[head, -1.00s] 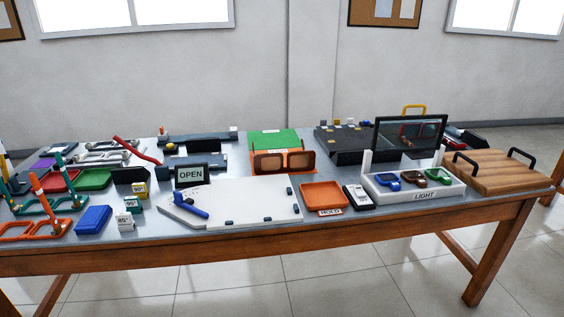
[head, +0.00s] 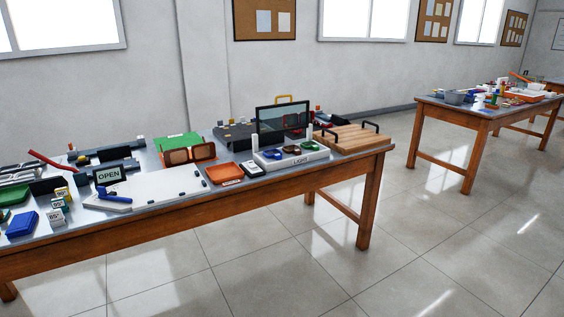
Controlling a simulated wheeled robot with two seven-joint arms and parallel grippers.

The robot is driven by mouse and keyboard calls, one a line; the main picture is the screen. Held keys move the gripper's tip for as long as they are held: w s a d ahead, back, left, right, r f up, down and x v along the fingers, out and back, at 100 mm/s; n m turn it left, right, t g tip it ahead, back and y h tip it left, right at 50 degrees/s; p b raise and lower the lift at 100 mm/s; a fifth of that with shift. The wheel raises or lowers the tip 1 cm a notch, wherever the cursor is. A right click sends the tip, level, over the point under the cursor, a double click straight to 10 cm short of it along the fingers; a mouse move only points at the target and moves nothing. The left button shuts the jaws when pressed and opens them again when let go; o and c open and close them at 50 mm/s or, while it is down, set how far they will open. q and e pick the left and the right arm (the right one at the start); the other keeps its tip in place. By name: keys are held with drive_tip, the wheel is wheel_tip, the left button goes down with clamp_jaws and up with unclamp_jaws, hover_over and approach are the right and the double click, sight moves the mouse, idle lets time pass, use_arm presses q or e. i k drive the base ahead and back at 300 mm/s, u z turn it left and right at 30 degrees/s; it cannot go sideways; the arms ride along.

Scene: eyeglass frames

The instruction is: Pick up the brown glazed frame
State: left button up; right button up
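An orange-brown piece with two dark brown panes (head: 190,154) stands upright near the middle of the near table, in front of a green mat. It looks like a glazed frame or a holder for one. Small blue, brown and green pieces lie on a white box marked LIGHT; the brown piece (head: 292,149) is the middle one. I cannot tell from this distance which brown thing is the glazed frame. Neither of my grippers shows in the head view.
The near table holds an orange tray (head: 224,173), a white board (head: 150,188), an OPEN sign (head: 109,176), a dark glass screen (head: 283,119) and a wooden board with black handles (head: 351,138). A second cluttered table (head: 428,105) stands at right. The floor between is clear.

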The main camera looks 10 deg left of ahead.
sight(200, 153)
drive_tip(key=z, duration=1)
drive_tip(key=i, duration=0.4)
drive_tip(key=u, duration=1)
drive_tip(key=i, duration=1.3)
drive_tip(key=u, duration=1.1)
